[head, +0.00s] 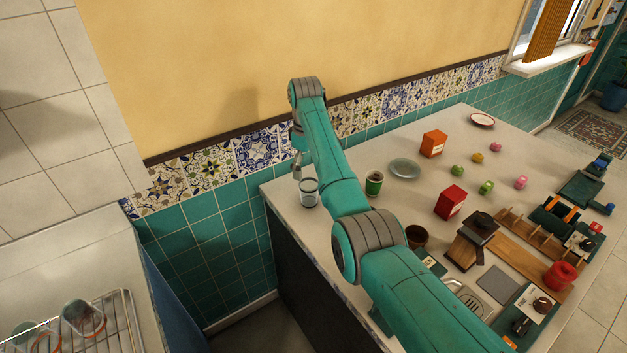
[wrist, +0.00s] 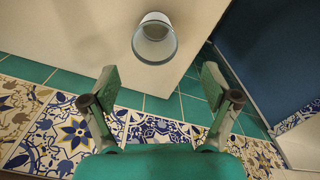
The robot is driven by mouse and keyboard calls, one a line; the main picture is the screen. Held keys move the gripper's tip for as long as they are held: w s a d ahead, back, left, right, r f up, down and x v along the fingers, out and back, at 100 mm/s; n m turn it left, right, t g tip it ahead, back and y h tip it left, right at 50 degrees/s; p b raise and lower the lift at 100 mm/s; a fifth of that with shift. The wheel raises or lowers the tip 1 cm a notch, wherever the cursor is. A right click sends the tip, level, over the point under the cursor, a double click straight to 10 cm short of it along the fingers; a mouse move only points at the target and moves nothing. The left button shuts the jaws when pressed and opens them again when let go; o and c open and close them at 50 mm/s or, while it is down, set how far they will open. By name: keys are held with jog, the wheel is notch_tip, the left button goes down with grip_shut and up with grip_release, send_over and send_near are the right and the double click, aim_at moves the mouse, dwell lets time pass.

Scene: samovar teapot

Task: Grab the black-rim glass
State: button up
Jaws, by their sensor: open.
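A clear glass with a dark rim (head: 309,193) stands upright on the left end of the counter, close to its edge. It also shows in the wrist view (wrist: 154,40), beyond the fingertips and roughly centred between them. My gripper (wrist: 160,82) is open and empty, with its two fingers spread wide and apart from the glass. In the head view my gripper (head: 297,168) hangs just behind and above the glass, partly hidden by my own arm.
A green cup (head: 374,184) and a glass plate (head: 405,169) stand right of the glass. Orange (head: 434,144) and red (head: 450,202) boxes stand farther right. The tiled wall (head: 257,150) is close behind. A rack (head: 110,325) with glasses is at lower left, across a gap.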

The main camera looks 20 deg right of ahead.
aim_at(309, 192)
jog(key=f, duration=0.5)
jog(key=shift+w+d+f, duration=0.3)
jog(key=shift+w+d, duration=0.05)
jog(key=shift+w, duration=0.05)
jog(key=shift+s+f, duration=0.15)
jog(key=shift+f, duration=1.15)
jog(key=shift+s+f, duration=0.1)
jog(key=shift+f, duration=1.15)
jog(key=c, duration=1.3)
